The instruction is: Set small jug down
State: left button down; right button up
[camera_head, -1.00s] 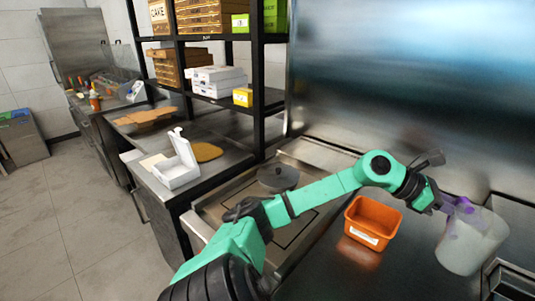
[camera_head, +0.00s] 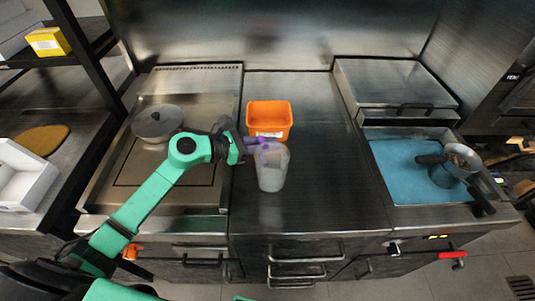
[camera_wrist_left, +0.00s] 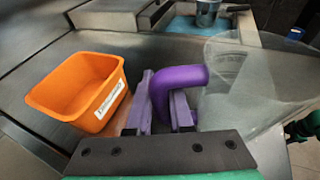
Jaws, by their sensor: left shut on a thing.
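The small jug (camera_head: 272,172) is translucent with a purple handle and whitish contents low inside. In the head view it stands upright at the middle steel counter, in front of the orange bin. My left gripper (camera_head: 250,147) comes from the left and is shut on the purple handle, which shows between the fingers in the left wrist view (camera_wrist_left: 178,82). The jug body (camera_wrist_left: 245,85) fills the right of that view. I cannot tell whether the jug's base touches the counter. My right gripper is not in view.
An orange bin (camera_head: 268,119) with a white label sits just behind the jug. A griddle with a grey lidded pot (camera_head: 157,122) is to the left. A blue surface (camera_head: 400,165) with a small pot (camera_head: 455,165) is to the right. The counter (camera_head: 320,170) right of the jug is clear.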

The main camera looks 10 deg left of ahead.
aim_at(270, 156)
pick_arm(q)
jog(key=f, duration=0.5)
jog(key=shift+d, duration=0.2)
jog(key=shift+a+f, duration=0.1)
jog(key=c, duration=0.8)
grip_release()
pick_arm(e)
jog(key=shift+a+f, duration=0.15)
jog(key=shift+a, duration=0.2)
